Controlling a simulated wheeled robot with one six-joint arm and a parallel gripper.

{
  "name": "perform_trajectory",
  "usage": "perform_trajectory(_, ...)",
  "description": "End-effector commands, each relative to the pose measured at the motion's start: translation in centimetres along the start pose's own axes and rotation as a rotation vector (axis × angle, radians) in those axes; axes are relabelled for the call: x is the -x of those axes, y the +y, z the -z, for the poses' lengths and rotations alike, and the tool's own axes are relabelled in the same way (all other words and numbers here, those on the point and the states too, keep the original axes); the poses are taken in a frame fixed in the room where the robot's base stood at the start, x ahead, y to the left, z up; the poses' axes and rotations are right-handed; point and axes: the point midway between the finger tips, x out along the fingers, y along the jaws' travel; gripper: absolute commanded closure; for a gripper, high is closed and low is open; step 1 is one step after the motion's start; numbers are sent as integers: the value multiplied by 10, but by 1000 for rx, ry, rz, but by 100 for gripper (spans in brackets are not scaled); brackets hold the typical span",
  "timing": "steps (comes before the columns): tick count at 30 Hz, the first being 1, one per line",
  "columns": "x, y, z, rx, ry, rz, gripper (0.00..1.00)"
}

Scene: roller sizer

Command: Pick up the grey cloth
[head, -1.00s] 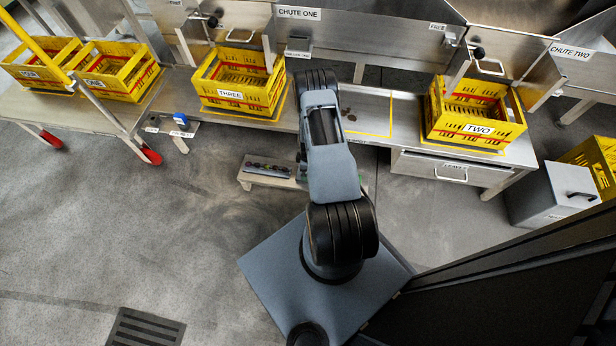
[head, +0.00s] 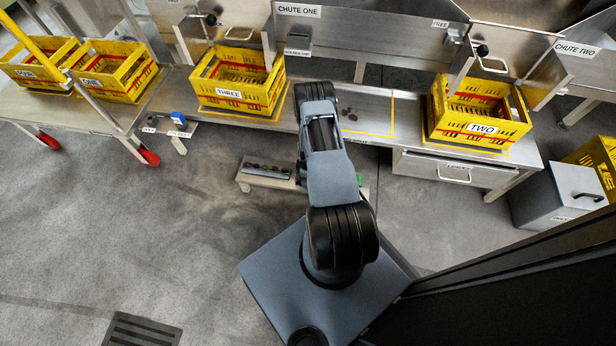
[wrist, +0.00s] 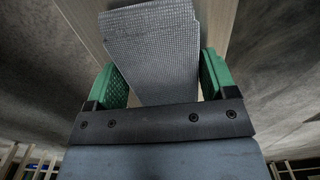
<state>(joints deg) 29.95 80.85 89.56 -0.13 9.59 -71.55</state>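The grey cloth (wrist: 155,50) has a fine woven texture. In the wrist view it lies along a pale wooden surface, running from the top edge down between my gripper's fingers. My gripper (wrist: 165,82) has green ribbed fingers set wide apart, one on each side of the cloth's near end. The gripper looks open; whether either finger touches the cloth is unclear. In the head view my arm hides the cloth and most of the gripper; only a bit of green finger (head: 360,180) shows right of the arm, by the low bench (head: 246,183).
A dark strip with small round items (head: 267,170) lies on the low bench's left part. Behind is a long steel table (head: 375,140) with yellow crates THREE (head: 228,94) and TWO (head: 481,128). A grey bin (head: 560,197) stands at right.

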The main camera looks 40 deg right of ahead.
Motion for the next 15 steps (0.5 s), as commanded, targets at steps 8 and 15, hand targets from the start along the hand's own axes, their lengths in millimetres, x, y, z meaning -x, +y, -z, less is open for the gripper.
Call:
perform_trajectory(8, 0, 0, 0, 0, 0, 0, 49)
perform_trajectory(15, 1, 0, 0, 0, 0, 0, 51)
